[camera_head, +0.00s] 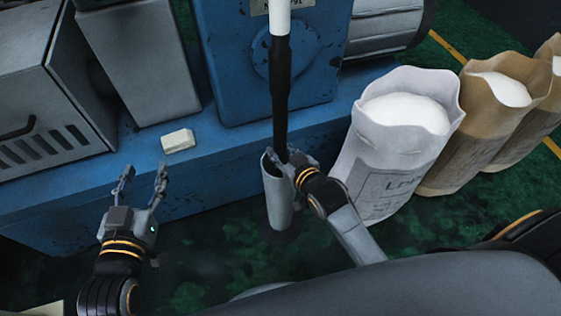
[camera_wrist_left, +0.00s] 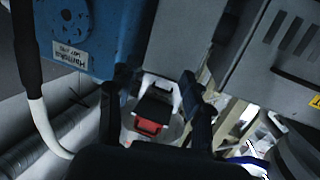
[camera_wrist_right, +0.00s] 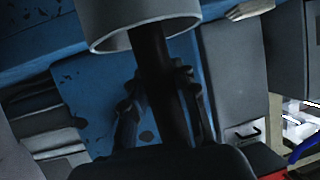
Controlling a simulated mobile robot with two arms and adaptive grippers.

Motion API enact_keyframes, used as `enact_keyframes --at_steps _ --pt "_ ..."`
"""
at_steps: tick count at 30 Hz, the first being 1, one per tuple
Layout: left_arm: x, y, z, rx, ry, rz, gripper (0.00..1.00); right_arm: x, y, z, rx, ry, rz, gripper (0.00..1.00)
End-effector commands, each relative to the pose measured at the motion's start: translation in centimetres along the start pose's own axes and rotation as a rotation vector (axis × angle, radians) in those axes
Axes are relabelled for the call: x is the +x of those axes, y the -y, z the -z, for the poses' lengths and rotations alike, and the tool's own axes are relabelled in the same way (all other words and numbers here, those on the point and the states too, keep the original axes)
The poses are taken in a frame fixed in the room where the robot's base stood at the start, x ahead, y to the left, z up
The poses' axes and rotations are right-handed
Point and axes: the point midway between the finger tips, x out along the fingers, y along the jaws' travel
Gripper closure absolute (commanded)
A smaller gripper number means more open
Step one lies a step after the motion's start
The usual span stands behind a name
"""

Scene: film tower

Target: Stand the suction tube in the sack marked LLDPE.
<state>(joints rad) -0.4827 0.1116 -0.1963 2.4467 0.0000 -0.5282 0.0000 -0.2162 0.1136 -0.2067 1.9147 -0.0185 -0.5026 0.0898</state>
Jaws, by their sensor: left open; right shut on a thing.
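The suction tube (camera_head: 281,90) stands upright, black below a white hose (camera_head: 281,17). Its lower end is inside a grey cylindrical holder (camera_head: 279,210) on the floor. My right gripper (camera_head: 298,168) is shut on the black tube just above the holder's rim. In the right wrist view the tube (camera_wrist_right: 165,95) lies between the fingers and runs into the holder (camera_wrist_right: 140,22). The white sack (camera_head: 365,160) stands open to the right, filled with white material; its lettering starts "LL", the rest is hard to read. My left gripper (camera_head: 141,188) is open and empty at the left.
Two brown open sacks (camera_head: 465,150) (camera_head: 535,90) stand right of the white one. A blue machine (camera_head: 235,70) with a ledge is behind the holder. A small pale block (camera_head: 178,141) lies on the ledge. Grey cabinets (camera_head: 40,90) are at left. The floor is green.

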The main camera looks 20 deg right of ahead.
Motion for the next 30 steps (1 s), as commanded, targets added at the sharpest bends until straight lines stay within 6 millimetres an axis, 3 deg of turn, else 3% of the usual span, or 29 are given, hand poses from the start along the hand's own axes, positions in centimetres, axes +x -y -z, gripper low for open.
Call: enact_keyframes --at_steps 5,18,30 --pt "0.1 -0.2 1.1 -0.001 -0.061 -0.004 0.5 0.2 0.0 -0.3 0.0 -0.007 0.0 1.0" --pt "-0.8 -1.0 7.5 -0.009 -0.426 -0.024 0.5 1.4 0.0 -3.3 0.0 -0.006 0.0 1.0" --pt "-1.0 -1.1 7.9 -0.01 -0.449 -0.025 0.5 1.5 0.0 -3.5 0.0 -0.007 0.0 1.0"
